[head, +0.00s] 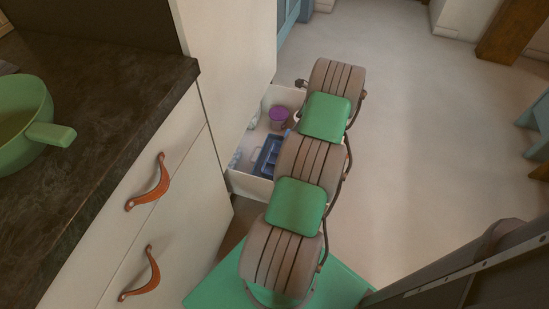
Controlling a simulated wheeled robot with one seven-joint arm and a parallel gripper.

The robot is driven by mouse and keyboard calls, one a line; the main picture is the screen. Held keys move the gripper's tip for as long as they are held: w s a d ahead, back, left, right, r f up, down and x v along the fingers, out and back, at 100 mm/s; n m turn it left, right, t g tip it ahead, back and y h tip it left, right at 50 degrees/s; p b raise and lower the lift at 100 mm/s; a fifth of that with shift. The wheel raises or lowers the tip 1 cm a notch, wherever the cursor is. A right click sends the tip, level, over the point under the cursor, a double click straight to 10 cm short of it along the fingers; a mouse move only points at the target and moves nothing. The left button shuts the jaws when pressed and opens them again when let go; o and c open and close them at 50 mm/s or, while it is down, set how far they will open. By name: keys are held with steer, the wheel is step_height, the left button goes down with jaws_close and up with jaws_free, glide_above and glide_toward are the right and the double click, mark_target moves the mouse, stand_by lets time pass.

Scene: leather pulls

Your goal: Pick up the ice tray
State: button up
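A dark blue tray (267,156), which looks like the ice tray, lies in an open white drawer (250,187) low in the middle of the head view. Its right part is hidden behind my arm, which crosses the view in front of the drawer. A lighter blue piece shows in or on the tray, too small to make out. My gripper does not show; the far end of my arm is above and to the right of the drawer in the picture.
A purple tub (279,116) and some pale items share the drawer. At left are a dark countertop (110,95) with a green pan (22,112) and closed drawers with leather pulls (150,183). The floor (430,150) at right is clear.

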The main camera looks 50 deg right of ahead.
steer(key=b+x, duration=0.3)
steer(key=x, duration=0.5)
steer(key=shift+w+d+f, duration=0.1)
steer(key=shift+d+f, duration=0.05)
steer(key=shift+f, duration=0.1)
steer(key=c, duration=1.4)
